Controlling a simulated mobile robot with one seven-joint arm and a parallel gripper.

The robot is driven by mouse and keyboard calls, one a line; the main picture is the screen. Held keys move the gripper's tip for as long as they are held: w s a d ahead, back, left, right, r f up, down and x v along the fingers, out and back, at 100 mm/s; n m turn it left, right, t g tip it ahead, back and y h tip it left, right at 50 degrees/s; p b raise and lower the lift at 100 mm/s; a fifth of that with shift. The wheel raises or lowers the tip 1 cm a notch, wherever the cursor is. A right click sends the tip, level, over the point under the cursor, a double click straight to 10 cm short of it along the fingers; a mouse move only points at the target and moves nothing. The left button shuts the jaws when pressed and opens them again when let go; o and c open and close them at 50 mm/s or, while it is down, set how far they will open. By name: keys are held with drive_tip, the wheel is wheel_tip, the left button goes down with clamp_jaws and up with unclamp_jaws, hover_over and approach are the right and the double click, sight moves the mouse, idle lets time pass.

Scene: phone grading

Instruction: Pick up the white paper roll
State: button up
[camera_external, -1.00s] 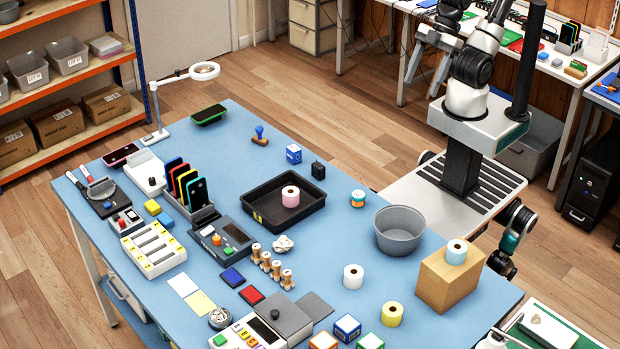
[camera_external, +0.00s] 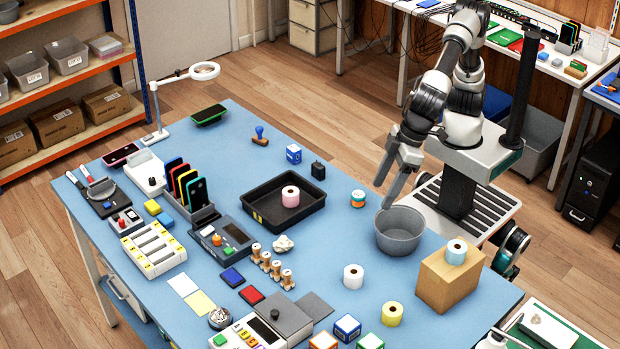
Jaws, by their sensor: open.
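The white paper roll (camera_external: 353,277) stands upright on the blue table (camera_external: 250,165), left of and nearer the camera than the grey bowl. My gripper (camera_external: 384,200) is open and empty, pointing down above the table's right edge, just behind and above the grey bowl (camera_external: 399,232). It is well apart from the white roll, up and to the right of it. Other rolls are in view: a yellow one (camera_external: 392,314) on the table, a pink one (camera_external: 290,196) in the black tray, and a light blue one (camera_external: 456,252) on a box.
The cardboard-coloured box (camera_external: 449,282) stands right of the bowl. The black tray (camera_external: 262,217) lies left of it. A small round tape-like item (camera_external: 358,198) stands behind the bowl's left. Small boxes (camera_external: 347,328) line the front edge. Table around the white roll is clear.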

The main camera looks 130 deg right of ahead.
drive_tip(key=m+b, duration=0.1)
approach(355, 271)
drive_tip(key=shift+h, duration=0.3)
drive_tip(key=x, duration=0.1)
drive_tip(key=b+x, duration=0.2)
drive_tip(key=x, duration=0.1)
drive_tip(key=shift+s+a+f, duration=0.15)
drive_tip(key=shift+a+f, duration=0.1)
drive_tip(key=shift+a, duration=0.1)
drive_tip(key=shift+w+b+x, duration=0.15)
drive_tip(key=shift+b+x, duration=0.05)
drive_tip(key=shift+x, duration=1.3)
drive_tip(key=shift+w+b+x, duration=0.1)
drive_tip(key=shift+b+x, duration=0.05)
drive_tip(key=shift+x, duration=1.35)
drive_tip(key=shift+r, duration=0.1)
drive_tip(key=shift+c, duration=0.5)
drive_tip(key=c, duration=1.1)
